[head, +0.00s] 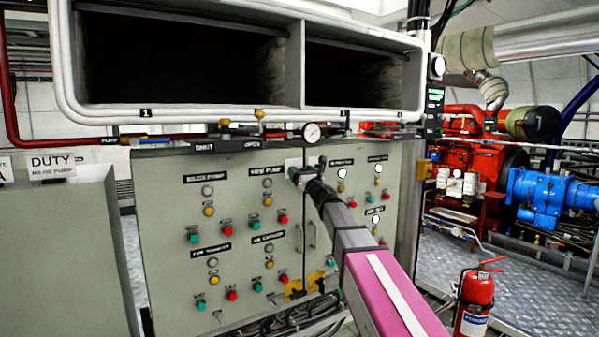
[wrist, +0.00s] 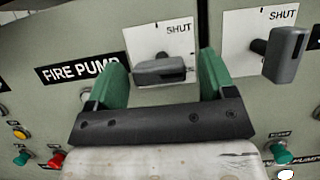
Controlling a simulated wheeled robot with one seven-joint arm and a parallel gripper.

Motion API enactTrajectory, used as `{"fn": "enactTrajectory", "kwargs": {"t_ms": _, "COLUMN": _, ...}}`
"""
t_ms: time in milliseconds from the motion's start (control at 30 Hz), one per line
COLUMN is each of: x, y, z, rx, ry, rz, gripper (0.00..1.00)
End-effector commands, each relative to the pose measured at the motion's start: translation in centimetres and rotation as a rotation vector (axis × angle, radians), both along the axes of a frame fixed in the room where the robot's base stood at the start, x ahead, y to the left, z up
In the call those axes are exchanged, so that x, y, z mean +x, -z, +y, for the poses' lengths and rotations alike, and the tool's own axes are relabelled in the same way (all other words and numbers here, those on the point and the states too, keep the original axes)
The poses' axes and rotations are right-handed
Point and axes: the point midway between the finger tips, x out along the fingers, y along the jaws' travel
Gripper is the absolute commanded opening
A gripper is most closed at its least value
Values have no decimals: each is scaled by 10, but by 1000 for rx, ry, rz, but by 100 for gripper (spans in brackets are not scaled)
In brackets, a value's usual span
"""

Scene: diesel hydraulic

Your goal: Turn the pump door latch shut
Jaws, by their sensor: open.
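A grey latch handle (wrist: 160,73) lies roughly level across a white plate marked SHUT, on the grey-green cabinet door beside the FIRE PUMP label (wrist: 78,72). My gripper (wrist: 160,62) is open, with one green finger to the left of this handle and one to the right. I cannot tell whether either finger touches it. A second grey latch handle (wrist: 286,55) on another SHUT plate stands nearly upright to the right, outside the fingers. In the head view my gripper (head: 299,175) is up against the cabinet front, and the latches there are mostly hidden by it.
The cabinet (head: 160,240) carries several coloured buttons and lamps. A pressure gauge (head: 311,132) and pipes run just above my gripper, under a large white double-opening frame (head: 296,60). A red extinguisher (head: 476,300) stands at the lower right. Red and blue machinery is behind it.

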Motion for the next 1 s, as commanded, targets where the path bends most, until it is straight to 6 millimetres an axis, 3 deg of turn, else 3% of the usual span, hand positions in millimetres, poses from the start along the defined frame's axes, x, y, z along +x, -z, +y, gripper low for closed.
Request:
{"fn": "enactTrajectory", "kwargs": {"t_ms": 100, "x": 9, "y": -4, "z": 6, "rx": 0, "ry": -1, "rz": 0, "gripper": 77}}
{"fn": "enactTrajectory", "kwargs": {"t_ms": 367, "x": 9, "y": -4, "z": 7, "rx": 0, "ry": -1, "rz": 0, "gripper": 77}}
{"fn": "enactTrajectory", "kwargs": {"t_ms": 400, "x": 9, "y": -4, "z": 7, "rx": 0, "ry": -1, "rz": 0, "gripper": 70}}
{"fn": "enactTrajectory", "kwargs": {"t_ms": 533, "x": 9, "y": -4, "z": 6, "rx": 0, "ry": -1, "rz": 0, "gripper": 28}}
{"fn": "enactTrajectory", "kwargs": {"t_ms": 1000, "x": 9, "y": -4, "z": 6, "rx": -66, "ry": -1, "rz": -44, "gripper": 27}}
